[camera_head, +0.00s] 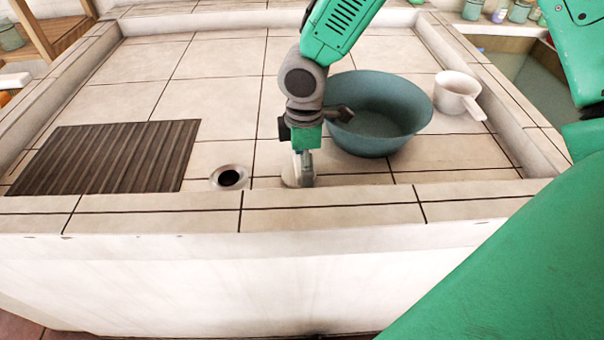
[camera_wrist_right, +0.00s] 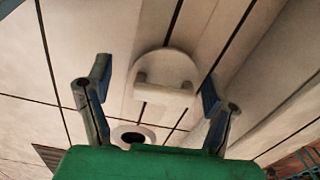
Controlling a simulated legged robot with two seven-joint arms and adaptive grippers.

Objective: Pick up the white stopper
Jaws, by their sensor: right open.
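The white stopper (camera_head: 291,178) sits on the tiled basin floor by the front ledge, right of the drain hole (camera_head: 230,177). In the head view my right gripper (camera_head: 304,168) points down over it and hides part of it. In the right wrist view the stopper (camera_wrist_right: 165,72) is a rounded white piece with a raised bar on its near side. It lies between the two spread fingers of my right gripper (camera_wrist_right: 157,85), with a gap on each side. The drain hole (camera_wrist_right: 133,135) shows below it there. My left gripper is not in view.
A blue-green bowl (camera_head: 385,105) stands just behind and right of my right gripper. A white dipper (camera_head: 457,92) is farther right. A dark ribbed mat (camera_head: 108,158) lies at the left. The raised front ledge (camera_head: 330,208) runs close in front of the stopper.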

